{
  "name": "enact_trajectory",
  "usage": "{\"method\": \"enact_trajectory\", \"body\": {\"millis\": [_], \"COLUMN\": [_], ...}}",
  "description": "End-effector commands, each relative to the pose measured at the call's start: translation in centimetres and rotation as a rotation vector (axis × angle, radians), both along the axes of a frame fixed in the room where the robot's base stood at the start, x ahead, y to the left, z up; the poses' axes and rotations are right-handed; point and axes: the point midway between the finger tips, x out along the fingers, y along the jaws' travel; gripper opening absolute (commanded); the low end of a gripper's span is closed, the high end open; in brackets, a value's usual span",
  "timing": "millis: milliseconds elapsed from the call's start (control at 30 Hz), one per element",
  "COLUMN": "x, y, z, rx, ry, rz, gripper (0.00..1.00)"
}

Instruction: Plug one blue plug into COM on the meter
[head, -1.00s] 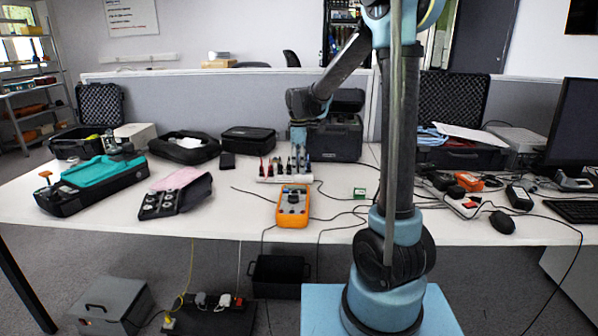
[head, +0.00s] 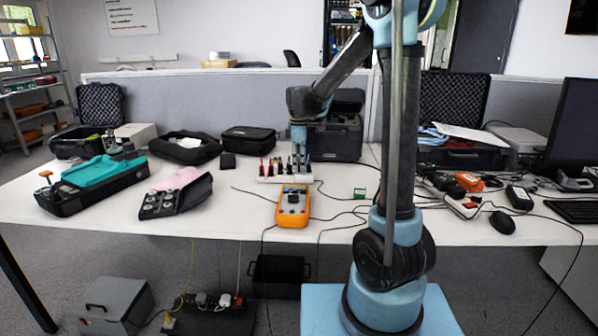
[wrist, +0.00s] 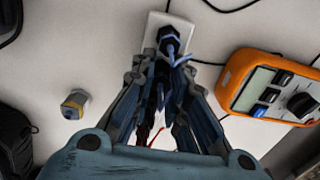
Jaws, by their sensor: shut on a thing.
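My gripper (wrist: 163,72) is over the white plug rack (wrist: 158,20), its fingers closed around a dark blue plug (wrist: 160,92). Another blue plug (wrist: 168,40) stands in the rack just beyond the fingertips. In the head view my gripper (head: 299,158) is above the right part of the rack (head: 270,180), where red and dark plugs stand upright. Whether the held plug is clear of the rack is hard to tell. The orange meter (head: 292,207) lies in front of the rack, and it also shows right of my gripper in the wrist view (wrist: 262,60). Its COM socket cannot be made out.
Black cables run over the white table around the meter. A small green box (head: 359,192) is to the meter's right.

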Motion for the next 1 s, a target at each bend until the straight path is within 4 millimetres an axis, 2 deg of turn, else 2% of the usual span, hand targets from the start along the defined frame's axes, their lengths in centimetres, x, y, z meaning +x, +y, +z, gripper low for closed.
{"method": "enact_trajectory", "body": {"millis": [1000], "x": [0.03], "y": [-0.05], "z": [0.79], "rx": [0.000], "ry": [0.000], "rz": [-0.001], "gripper": [0.00]}}
